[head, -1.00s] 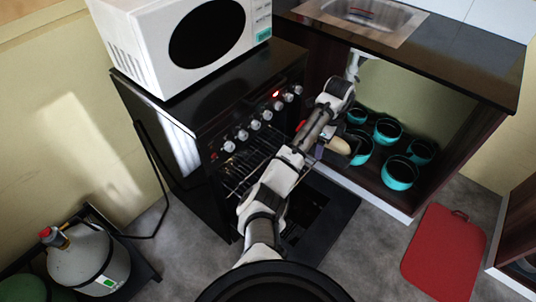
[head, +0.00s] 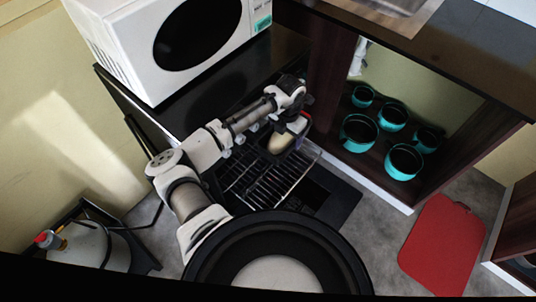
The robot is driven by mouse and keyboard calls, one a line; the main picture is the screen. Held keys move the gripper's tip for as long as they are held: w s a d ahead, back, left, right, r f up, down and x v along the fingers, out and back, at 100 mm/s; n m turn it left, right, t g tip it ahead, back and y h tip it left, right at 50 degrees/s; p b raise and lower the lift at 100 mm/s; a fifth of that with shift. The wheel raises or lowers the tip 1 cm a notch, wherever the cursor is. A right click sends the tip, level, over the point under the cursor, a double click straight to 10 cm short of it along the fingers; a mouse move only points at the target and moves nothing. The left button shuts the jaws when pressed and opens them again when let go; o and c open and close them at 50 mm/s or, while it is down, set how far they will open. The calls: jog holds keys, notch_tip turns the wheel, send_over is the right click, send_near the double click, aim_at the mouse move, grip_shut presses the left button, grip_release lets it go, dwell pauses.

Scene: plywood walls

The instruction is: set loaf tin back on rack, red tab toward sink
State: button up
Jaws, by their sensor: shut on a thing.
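My gripper (head: 299,112) is at the front of the oven, shut on the dark loaf tin (head: 265,153), which has a pale loaf in it. The tin is over the far part of the wire oven rack (head: 262,187); I cannot tell whether it touches the wires. A small red patch (head: 305,117) shows beside my gripper at the tin's upper right end, toward the sink side. My gripper and wrist hide part of the tin. The sink (head: 392,6) is at the top right, cut off by the picture edge.
The oven door (head: 338,198) is open below the rack. A white microwave (head: 150,45) stands on the stove. Several teal pots (head: 358,132) sit in the open cupboard to the right. A red board (head: 441,245) lies on the floor. A gas cylinder (head: 88,248) stands at lower left.

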notch_tip(320, 180, down, 20)
jog(key=b, duration=1.3)
jog(key=shift+a+b, duration=0.15)
jog(key=shift+b, duration=0.15)
jog(key=shift+f, duration=0.25)
jog(key=o, duration=1)
jog(key=shift+s, duration=0.1)
notch_tip(320, 180, up, 12)
jog(key=shift+r+b, duration=0.25)
jog(key=shift+b, duration=0.2)
